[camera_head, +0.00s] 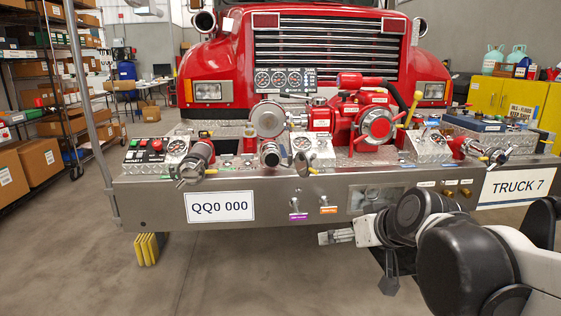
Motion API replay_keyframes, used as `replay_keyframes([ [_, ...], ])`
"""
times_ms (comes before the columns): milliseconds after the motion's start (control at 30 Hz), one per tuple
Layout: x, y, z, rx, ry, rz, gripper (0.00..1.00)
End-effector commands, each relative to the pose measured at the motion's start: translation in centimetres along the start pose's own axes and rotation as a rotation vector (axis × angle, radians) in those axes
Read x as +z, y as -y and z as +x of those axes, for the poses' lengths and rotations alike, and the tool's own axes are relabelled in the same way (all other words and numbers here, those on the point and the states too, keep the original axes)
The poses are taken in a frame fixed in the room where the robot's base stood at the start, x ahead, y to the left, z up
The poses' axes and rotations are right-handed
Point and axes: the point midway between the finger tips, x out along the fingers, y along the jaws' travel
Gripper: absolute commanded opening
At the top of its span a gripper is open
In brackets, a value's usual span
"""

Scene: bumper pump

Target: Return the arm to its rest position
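My arm comes in from the lower right, with black and light grey links. My gripper (333,238) is at its end, in front of the lower edge of the truck's bumper (152,205). It points left, and nothing shows in it. It is small and seen from the side, so I cannot tell whether its fingers are apart. It looks clear of the pump panel's valves and gauges. A dark grey part hangs below the wrist; what it is cannot be told.
The red fire truck (228,60) carries a red pump (375,125), gauges and pipe outlets on its bumper. Shelves with cardboard boxes (40,160) stand at the left. Yellow cabinets (500,97) stand at the back right. The floor (230,285) in front is clear.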

Motion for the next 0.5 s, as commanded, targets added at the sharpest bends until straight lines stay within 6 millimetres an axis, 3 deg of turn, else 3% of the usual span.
replay_keyframes([
  [300, 9.2, -0.2, -6.1, 0.112, 0.141, 0.058, 0.83],
  [500, 13.3, -0.8, -8.3, 0.177, 0.196, 0.089, 0.83],
])
